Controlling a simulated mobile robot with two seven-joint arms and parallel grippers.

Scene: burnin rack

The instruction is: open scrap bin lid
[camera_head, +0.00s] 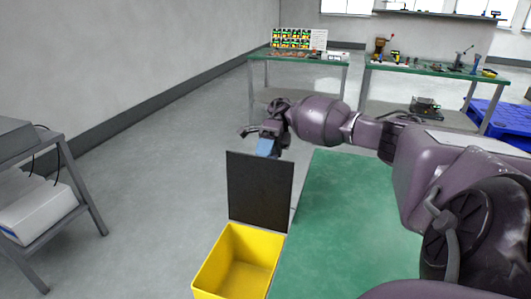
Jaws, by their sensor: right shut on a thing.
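The yellow scrap bin (213,275) stands at the lower middle, its inside showing and looking empty. Its dark grey lid (258,190) stands upright at the bin's far edge, so the bin is open. My right gripper (265,143) is above and behind the lid's top edge, reached over from the right. It is shut on a small flat blue piece (267,147), whose lower end is partly hidden by the lid. I cannot tell whether that piece touches the lid. My left gripper is not in view.
A green-topped table (340,230) is right of the bin, under my right arm. A grey shelf rack (85,190) with a white box (35,215) stands at the left. Two green workbenches (300,60) (430,71) and a blue pallet (508,118) are farther back. The floor between is clear.

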